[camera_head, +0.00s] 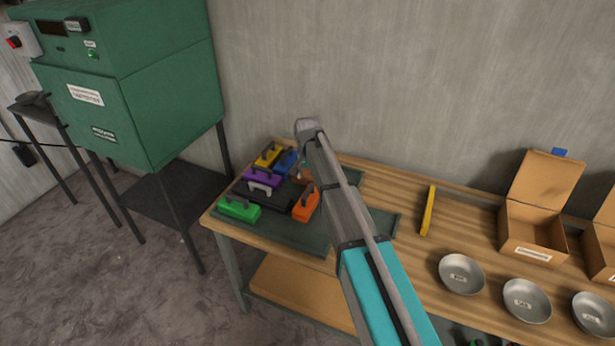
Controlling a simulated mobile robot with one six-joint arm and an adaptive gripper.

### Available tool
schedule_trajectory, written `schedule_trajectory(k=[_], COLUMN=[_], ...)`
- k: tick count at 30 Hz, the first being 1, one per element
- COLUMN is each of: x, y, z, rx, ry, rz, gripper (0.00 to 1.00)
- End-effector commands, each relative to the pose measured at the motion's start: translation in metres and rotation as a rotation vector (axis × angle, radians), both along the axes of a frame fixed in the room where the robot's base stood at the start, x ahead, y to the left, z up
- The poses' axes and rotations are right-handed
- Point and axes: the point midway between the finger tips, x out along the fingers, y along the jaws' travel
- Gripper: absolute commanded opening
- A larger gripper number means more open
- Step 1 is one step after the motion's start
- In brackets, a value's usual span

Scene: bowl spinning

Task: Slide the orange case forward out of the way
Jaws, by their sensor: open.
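The orange case (306,205) lies on the dark green mat (290,236) at the left end of the wooden workbench. It has a dark handle on top and sits at the right front of a cluster of cases, just left of my arm. My arm reaches up from the bottom of the picture, over the mat, with its grey far end above the back of the cluster. My gripper's fingers cannot be made out; the arm seems to hide them.
A green case (239,208), purple case (262,178), yellow case (268,156) and blue case (287,162) crowd the orange one's left and back. A yellow bar (428,210), metal bowls (461,273) and an open cardboard box (535,232) stand right. The mat's front strip is bare.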

Motion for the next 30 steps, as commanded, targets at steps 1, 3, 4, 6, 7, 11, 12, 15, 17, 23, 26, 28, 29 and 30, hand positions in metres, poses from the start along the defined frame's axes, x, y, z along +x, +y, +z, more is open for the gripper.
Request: schedule_trajectory(k=[1,3,4,6,7,11,12,15,17,23,26,28,29,30], x=[0.000,0.000,0.000,0.000,0.000,0.000,0.000,0.000,0.000,0.000,0.000,0.000,0.000,0.000], y=[0.000,0.000,0.000,0.000,0.000,-0.001,-0.001,-0.001,-0.001,-0.001,-0.001,-0.001,-0.001,-0.001], z=[-0.010,-0.017,-0.020,-0.027,-0.030,-0.041,-0.043,-0.049,-0.051,-0.054,-0.054,-0.053,-0.053,-0.053], rx=[0.000,0.000,0.000,0.000,0.000,0.000,0.000,0.000,0.000,0.000,0.000,0.000,0.000,0.000], ry=[0.000,0.000,0.000,0.000,0.000,0.000,0.000,0.000,0.000,0.000,0.000,0.000,0.000,0.000], rz=[0.000,0.000,0.000,0.000,0.000,-0.001,-0.001,-0.001,-0.001,-0.001,-0.001,-0.002,-0.002,-0.002], gripper=[0.69,0.69,0.69,0.69,0.69,0.69,0.69,0.69,0.69,0.69,0.69,0.69,0.69,0.69])
